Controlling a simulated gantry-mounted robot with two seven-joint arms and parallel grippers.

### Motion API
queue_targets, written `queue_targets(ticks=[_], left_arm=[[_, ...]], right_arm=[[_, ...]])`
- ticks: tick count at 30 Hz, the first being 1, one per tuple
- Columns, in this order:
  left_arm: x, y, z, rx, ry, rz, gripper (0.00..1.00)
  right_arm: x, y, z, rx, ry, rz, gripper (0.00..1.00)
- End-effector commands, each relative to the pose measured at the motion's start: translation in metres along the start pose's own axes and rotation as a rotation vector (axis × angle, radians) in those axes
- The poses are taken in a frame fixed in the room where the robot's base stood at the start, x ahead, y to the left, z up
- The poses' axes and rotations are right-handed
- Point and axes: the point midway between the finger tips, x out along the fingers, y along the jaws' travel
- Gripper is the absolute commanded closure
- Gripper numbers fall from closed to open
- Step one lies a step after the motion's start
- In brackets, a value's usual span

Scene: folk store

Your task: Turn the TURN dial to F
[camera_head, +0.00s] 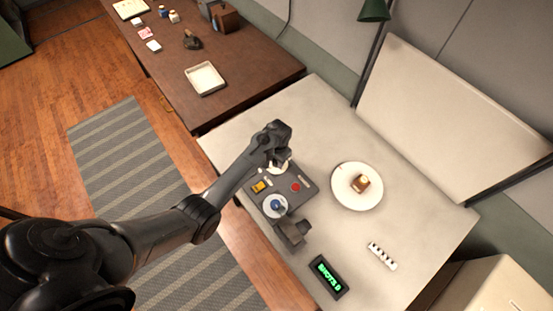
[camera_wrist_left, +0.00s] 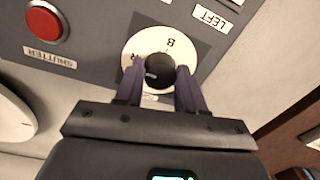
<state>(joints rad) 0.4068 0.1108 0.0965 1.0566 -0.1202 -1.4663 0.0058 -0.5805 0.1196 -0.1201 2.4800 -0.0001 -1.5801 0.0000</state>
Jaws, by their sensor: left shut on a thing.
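The dial (camera_wrist_left: 134,52) shows in the left wrist view as a white disc with a black knob (camera_wrist_left: 158,70) at its middle. A letter B reads upside down on the disc. Another letter at its left is partly covered, and I cannot read it surely. No TURN label shows. My left gripper (camera_wrist_left: 159,84) is shut on the knob, one finger on each side. In the head view my left gripper (camera_head: 279,159) is over the far end of the dark control panel (camera_head: 284,188) and hides most of this dial. My right gripper is not in view.
A red button (camera_wrist_left: 46,22) marked SHUTTER is beside the dial. A LEFT label (camera_wrist_left: 212,18) is also near. The panel also bears a yellow part (camera_head: 260,187) and a blue-knobbed dial (camera_head: 275,206). A plate (camera_head: 341,195) and a SHOTS display (camera_head: 328,276) are nearby.

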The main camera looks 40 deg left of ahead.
Motion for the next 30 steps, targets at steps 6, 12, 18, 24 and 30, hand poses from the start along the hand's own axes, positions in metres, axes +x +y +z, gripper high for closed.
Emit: queue_targets(ticks=[6,12,18,24,30], left_arm=[[-0.003,0.000,0.000,-0.099,-0.006,0.000,0.92],[-0.003,0.001,0.000,-0.258,-0.015,0.000,0.92],[-0.003,0.001,-0.001,-0.448,-0.025,0.001,0.92],[-0.002,0.001,-0.002,-0.638,-0.034,0.001,0.92],[-0.001,0.001,-0.002,-0.828,-0.043,0.001,0.92]], right_arm=[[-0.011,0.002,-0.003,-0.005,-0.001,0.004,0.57],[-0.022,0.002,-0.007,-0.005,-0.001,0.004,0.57],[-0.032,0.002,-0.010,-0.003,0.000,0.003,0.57],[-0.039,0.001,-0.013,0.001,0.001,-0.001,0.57],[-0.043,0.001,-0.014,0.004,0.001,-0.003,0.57]])
